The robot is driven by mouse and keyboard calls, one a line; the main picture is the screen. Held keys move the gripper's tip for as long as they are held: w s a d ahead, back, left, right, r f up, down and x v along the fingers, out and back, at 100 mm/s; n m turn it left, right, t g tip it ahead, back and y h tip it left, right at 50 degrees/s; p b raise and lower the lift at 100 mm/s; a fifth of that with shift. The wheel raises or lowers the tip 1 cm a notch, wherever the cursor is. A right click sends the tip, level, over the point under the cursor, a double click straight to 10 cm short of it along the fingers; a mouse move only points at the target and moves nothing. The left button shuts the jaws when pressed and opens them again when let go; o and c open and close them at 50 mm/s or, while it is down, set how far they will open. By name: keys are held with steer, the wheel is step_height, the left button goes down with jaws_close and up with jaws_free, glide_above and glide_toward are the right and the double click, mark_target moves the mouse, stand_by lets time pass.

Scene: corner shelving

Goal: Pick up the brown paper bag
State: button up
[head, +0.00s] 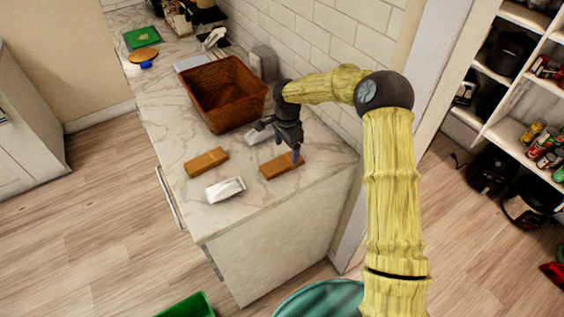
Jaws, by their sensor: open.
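Two brown, flat, oblong packages lie on the marble counter (262,205), and either could be the brown paper bag. One brown package (206,162) lies to the left. The other brown package (277,168) lies to the right, near the counter's end. The gripper is open and seems to hold nothing. I cannot tell whether its fingers touch the package or straddle it.
A brown wicker basket (224,94) stands behind the packages. A white packet (225,189) lies in front, and a pale item (257,136) lies beside my gripper. The tiled wall (290,40) runs along the back. A teal round container (318,300) stands below the counter's end.

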mark_target(285, 161)
steer(key=shift+f, duration=0.2)
steer(key=shift+f, duration=0.1)
steer(key=shift+a+f+p, duration=0.2)
steer(key=shift+f+p, duration=0.35)
steer(key=shift+a+f+p, duration=0.1)
steer(key=shift+f+p, duration=0.6)
steer(key=shift+f, duration=1.25)
steer(key=shift+c, duration=0.5)
steer(key=c, duration=1)
